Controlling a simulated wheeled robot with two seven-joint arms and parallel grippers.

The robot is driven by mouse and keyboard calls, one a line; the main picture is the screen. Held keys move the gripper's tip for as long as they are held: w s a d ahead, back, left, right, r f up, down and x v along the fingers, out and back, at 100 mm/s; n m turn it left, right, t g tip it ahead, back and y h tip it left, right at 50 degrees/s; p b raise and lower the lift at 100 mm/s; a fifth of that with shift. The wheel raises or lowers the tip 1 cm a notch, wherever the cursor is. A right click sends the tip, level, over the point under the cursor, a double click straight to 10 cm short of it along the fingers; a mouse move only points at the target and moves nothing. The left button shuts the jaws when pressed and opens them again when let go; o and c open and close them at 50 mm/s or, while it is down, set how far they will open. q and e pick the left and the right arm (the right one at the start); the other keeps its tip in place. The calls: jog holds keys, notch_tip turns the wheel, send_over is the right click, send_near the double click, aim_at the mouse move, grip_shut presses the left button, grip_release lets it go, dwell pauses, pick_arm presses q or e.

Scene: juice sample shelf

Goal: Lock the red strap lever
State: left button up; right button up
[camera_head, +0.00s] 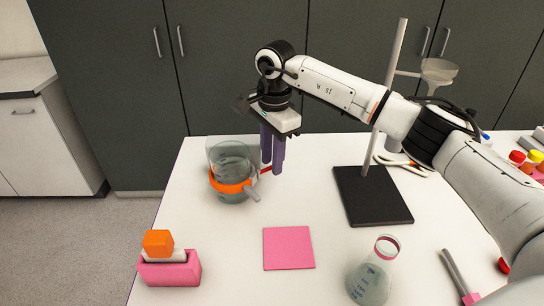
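A glass vessel (231,156) stands near the table's far left edge with an orange strap (232,187) around its lower part. A thin red lever (265,170) sticks out from the strap's right side, and a short grey piece (253,193) sticks out below it. My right gripper (272,168) points down just right of the vessel. Its two purple fingers are close together, with their tips at the red lever. I cannot tell whether they touch it or how far apart they are. My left gripper is out of view.
A retort stand base (372,196) is right of the gripper, under my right arm. A pink square (288,248), a flask (372,272) and a pink holder with an orange-topped block (169,268) are nearer. The table between vessel and pink square is clear.

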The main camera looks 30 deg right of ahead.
jog(key=c, duration=0.6)
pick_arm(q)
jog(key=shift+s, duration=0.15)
pick_arm(e)
grip_shut()
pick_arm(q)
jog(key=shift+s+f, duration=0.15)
pick_arm(e)
jog(key=shift+w, duration=0.1)
jog(key=n, duration=0.2)
jog(key=w+n, duration=0.1)
jog(key=n, duration=0.1)
jog(key=shift+w+a+r+n, duration=0.1)
jog(key=shift+w+a+n, duration=0.1)
jog(key=shift+n, duration=0.2)
jog(key=n, duration=0.2)
jog(key=w+n, duration=0.1)
jog(key=n, duration=0.1)
jog(key=a+n, duration=0.1)
jog(key=shift+w+a+n+y, duration=0.1)
jog(key=shift+w+n+y, duration=0.05)
jog(key=shift+n+y, duration=0.2)
jog(key=o, duration=0.6)
grip_release()
